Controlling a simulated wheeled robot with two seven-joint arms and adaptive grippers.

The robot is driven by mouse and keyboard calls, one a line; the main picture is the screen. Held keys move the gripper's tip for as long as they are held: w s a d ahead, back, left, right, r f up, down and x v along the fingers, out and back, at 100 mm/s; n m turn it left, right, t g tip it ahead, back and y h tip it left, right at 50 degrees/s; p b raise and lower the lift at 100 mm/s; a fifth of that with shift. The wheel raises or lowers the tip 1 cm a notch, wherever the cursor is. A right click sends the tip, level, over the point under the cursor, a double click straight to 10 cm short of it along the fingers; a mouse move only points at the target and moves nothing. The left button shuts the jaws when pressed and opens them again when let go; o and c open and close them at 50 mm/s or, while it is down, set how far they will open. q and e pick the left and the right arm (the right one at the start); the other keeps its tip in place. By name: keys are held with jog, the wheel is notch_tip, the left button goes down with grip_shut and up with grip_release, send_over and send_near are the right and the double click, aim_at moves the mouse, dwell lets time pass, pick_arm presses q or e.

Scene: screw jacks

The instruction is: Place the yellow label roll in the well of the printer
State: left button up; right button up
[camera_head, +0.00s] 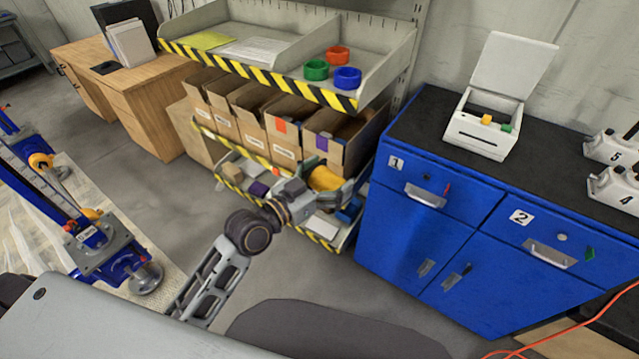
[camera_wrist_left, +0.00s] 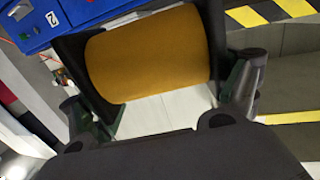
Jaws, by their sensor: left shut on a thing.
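The yellow label roll (camera_head: 325,178) is held by my left gripper (camera_head: 312,190) in front of the shelf rack in the head view. In the left wrist view the roll (camera_wrist_left: 150,52) fills the space between the two fingers of the left gripper (camera_wrist_left: 155,60), which is shut on it. The white printer (camera_head: 482,132) stands on the black top of the blue cabinet with its lid raised. My right gripper is not in view.
Red, green and blue rolls (camera_head: 347,78) sit on the upper shelf (camera_head: 285,72). Cardboard boxes (camera_head: 283,138) fill the shelf below. The blue cabinet (camera_head: 415,225) stands right of the rack. Several white devices (camera_head: 612,186) stand at the right end of its top.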

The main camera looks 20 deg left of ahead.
pick_arm(q)
jog(key=shift+s+d+r+m+g+h, duration=0.1)
jog(key=shift+d+r+m+g+h, duration=0.2)
jog(key=shift+d+r, duration=0.4)
jog(key=shift+w+d+r+m+g+h, duration=0.15)
jog(key=shift+d+r+m+h, duration=0.2)
jog(key=shift+r, duration=0.55)
jog(key=shift+s+d+r+m+g+h, duration=0.15)
jog(key=shift+d+r+m+g+h, duration=0.15)
jog(key=shift+d+r, duration=0.4)
jog(key=shift+a+r, duration=0.1)
jog(key=shift+a, duration=0.05)
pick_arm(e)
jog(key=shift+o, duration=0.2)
